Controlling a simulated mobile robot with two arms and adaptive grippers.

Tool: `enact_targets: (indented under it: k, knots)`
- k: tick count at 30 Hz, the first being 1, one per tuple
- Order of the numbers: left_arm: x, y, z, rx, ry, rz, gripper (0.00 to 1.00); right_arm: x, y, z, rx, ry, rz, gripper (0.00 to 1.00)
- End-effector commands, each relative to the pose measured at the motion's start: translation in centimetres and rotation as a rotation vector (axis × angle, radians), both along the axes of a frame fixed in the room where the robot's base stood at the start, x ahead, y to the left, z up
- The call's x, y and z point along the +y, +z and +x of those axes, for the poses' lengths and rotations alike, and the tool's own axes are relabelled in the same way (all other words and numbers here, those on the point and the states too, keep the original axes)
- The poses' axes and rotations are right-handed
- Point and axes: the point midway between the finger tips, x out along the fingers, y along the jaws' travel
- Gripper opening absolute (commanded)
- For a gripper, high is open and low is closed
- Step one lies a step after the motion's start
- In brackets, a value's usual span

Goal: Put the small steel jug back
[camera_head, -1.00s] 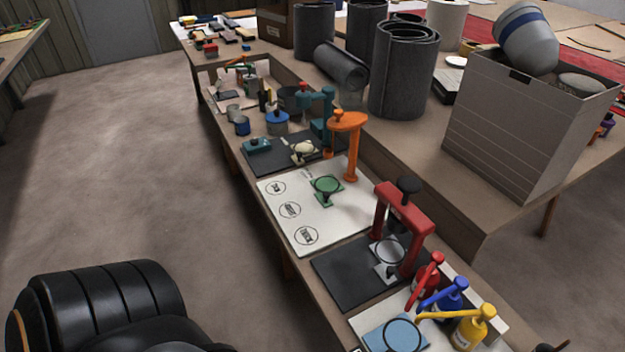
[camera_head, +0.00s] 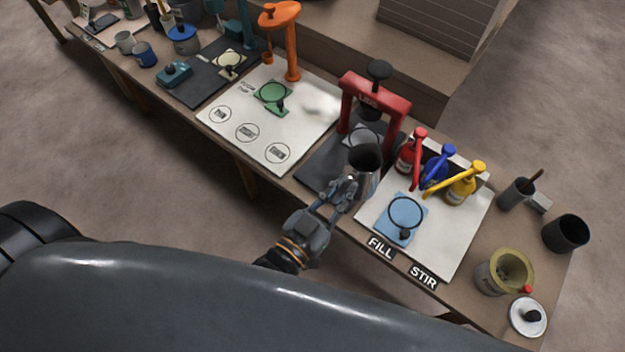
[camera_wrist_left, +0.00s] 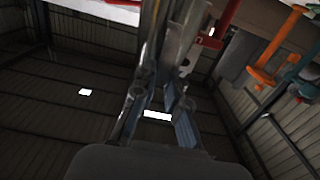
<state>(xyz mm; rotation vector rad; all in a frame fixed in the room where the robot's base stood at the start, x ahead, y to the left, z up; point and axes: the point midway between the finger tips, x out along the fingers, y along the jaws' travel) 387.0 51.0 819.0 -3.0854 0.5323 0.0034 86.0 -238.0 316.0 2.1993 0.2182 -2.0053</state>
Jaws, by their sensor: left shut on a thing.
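The small steel jug (camera_head: 366,168) is upright, its dark open mouth tilted toward me in the head view. My left gripper (camera_head: 347,191) is shut on the near side of the jug. The jug is in front of the red press frame (camera_head: 372,92), over the edge of the dark mat (camera_head: 318,165); I cannot tell how far above the bench it is. In the left wrist view the fingers (camera_wrist_left: 163,85) close around the shiny jug (camera_wrist_left: 180,45) at the top. What is inside the jug is hidden. My right gripper is not in view.
Red (camera_head: 410,155), blue (camera_head: 436,165) and yellow (camera_head: 465,184) pump bottles stand right of the jug on a white board marked FILL and STIR (camera_head: 446,236). Left is a white sheet with circles (camera_head: 262,117) and an orange stand (camera_head: 290,45). Cans and pots (camera_head: 500,272) stand at right.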

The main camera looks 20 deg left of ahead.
Motion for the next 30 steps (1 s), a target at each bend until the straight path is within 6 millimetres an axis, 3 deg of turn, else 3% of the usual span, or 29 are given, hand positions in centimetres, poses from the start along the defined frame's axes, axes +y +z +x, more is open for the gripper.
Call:
enact_targets:
  k: [6,12,22,26,30]
  knots:
    - [4.0,-2.5,2.9,-0.004,-0.002,0.005,0.0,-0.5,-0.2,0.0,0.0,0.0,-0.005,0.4]
    - [6.1,-5.8,4.4,-0.003,-0.001,0.001,0.0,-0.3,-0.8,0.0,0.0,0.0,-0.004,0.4]
    - [7.7,-8.3,5.5,-0.002,-0.001,-0.001,0.0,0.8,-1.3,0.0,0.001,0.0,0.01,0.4]
    - [7.6,-10.3,5.5,0.0,0.0,-0.002,0.0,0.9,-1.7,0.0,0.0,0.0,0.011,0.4]
    - [7.6,-10.8,5.4,-0.003,0.0,-0.003,0.0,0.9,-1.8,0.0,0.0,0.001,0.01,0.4]
